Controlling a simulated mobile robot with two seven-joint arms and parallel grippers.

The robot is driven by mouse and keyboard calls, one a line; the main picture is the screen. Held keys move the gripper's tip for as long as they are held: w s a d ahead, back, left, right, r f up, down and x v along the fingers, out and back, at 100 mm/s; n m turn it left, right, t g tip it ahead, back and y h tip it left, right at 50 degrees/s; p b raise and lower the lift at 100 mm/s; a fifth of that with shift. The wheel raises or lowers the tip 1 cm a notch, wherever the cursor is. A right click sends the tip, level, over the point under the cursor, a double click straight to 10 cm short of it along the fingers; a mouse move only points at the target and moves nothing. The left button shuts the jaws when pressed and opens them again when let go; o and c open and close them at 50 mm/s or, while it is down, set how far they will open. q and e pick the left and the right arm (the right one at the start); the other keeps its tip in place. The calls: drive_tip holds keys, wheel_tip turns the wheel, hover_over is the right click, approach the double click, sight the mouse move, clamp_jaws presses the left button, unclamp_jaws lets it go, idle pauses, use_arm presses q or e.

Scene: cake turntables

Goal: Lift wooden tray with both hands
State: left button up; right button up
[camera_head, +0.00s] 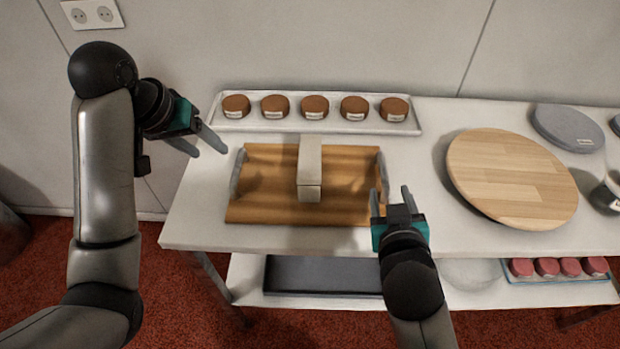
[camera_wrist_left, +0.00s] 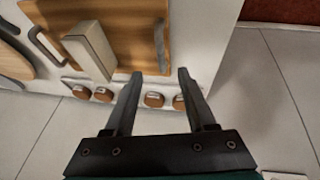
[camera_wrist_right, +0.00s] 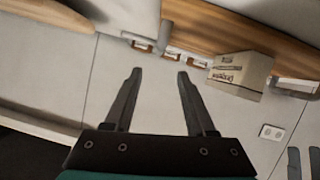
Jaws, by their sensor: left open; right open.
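The wooden tray (camera_head: 255,205) lies flat on the white table, with a grey handle at its left end (camera_head: 238,172) and another at its right end (camera_head: 383,172). A pale upright box (camera_head: 309,170) stands on the tray; it also shows in the left wrist view (camera_wrist_left: 90,50) and the right wrist view (camera_wrist_right: 240,75). My left gripper (camera_head: 211,153) is open and empty, above and left of the left handle. In the left wrist view a tray handle (camera_wrist_left: 160,47) lies ahead between its fingers (camera_wrist_left: 160,75). My right gripper (camera_head: 390,193) is open and empty by the right handle.
A white tray (camera_head: 320,97) with several brown cakes stands behind the wooden tray. A round wooden board (camera_head: 510,178) and a grey disc (camera_head: 567,128) are to the right. A lower shelf holds a dark tray (camera_head: 322,275) and pink cakes (camera_head: 546,267).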

sight(236, 172)
drive_tip(key=shift+w+d+f, duration=0.1)
drive_tip(key=shift+w+f, duration=0.05)
drive_tip(key=shift+w, duration=0.35)
use_arm(q)
drive_tip(key=x, duration=1.4)
drive_tip(key=shift+s+f, duration=0.1)
drive_tip(key=shift+s, duration=0.15)
use_arm(e)
drive_tip(key=x, duration=1.2)
drive_tip(key=shift+w+d+f, duration=0.1)
drive_tip(key=shift+w+f, duration=0.15)
drive_tip(key=shift+w, duration=0.05)
use_arm(q)
clamp_jaws()
use_arm(e)
clamp_jaws()
use_arm(q)
drive_tip(key=shift+d, duration=0.1)
